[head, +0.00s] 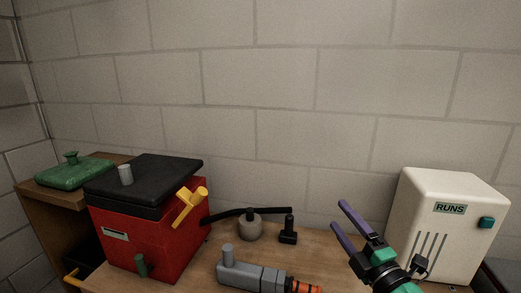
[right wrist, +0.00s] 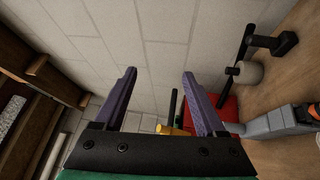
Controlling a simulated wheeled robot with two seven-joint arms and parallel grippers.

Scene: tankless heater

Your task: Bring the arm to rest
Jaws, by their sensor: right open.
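My right gripper (head: 343,222) is open and empty, raised over the right part of the table in front of the white heater box. The white box (head: 420,222) carries a "RUNS" label and a teal knob (head: 487,223). My left gripper does not show in either view.
A red box (head: 130,239) with a black lid (head: 150,178) and yellow handle (head: 188,205) stands at left. A grey pipe-like tool (head: 250,273) and a round grey weight (head: 250,229) lie mid-table.

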